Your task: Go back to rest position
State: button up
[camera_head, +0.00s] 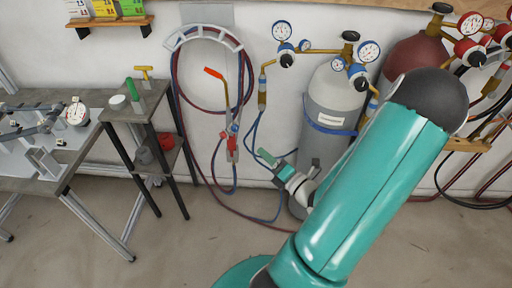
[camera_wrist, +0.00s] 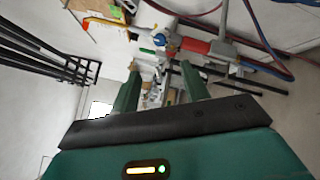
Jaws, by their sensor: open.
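My gripper (camera_head: 273,164) shows in the middle of the head view, at the end of my bent teal arm. It hangs in the air in front of the wall, with the grey gas cylinder (camera_head: 335,108) behind and to its right. In the wrist view the two green fingers of my gripper (camera_wrist: 160,82) stand apart. I see nothing held between them, only distant things beyond. My upper arm covers part of the cylinder in the head view.
A metal frame table (camera_head: 90,135) stands at the left, beside a small shelf stand (camera_head: 150,108). A torch (camera_head: 232,145) and looped hoses hang on the wall. A dark red cylinder (camera_head: 415,55) stands at the right, partly hidden. The floor (camera_head: 150,245) in front is clear.

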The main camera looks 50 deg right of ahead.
jog(key=w+a+r+n+g+y, duration=0.1)
jog(key=a+r+n+g+y, duration=0.2)
jog(key=a+n+g+y, duration=0.7)
jog(key=w+a+r+n+g+y, duration=0.1)
jog(key=w+a+r+n+g, duration=0.2)
jog(key=a+n, duration=1.4)
jog(key=s+a+r+n+h, duration=0.1)
jog(key=r+n+h, duration=0.3)
jog(key=n, duration=0.7)
jog(key=s+a+r+n+h, duration=0.1)
jog(key=s+r+n+h, duration=0.2)
jog(key=r+n, duration=0.6)
jog(key=n+h, duration=0.1)
jog(key=n, duration=0.1)
jog(key=shift+s+a+r+n+h, duration=0.15)
jog(key=shift+s+n+h, duration=0.2)
jog(key=shift+n+h, duration=0.05)
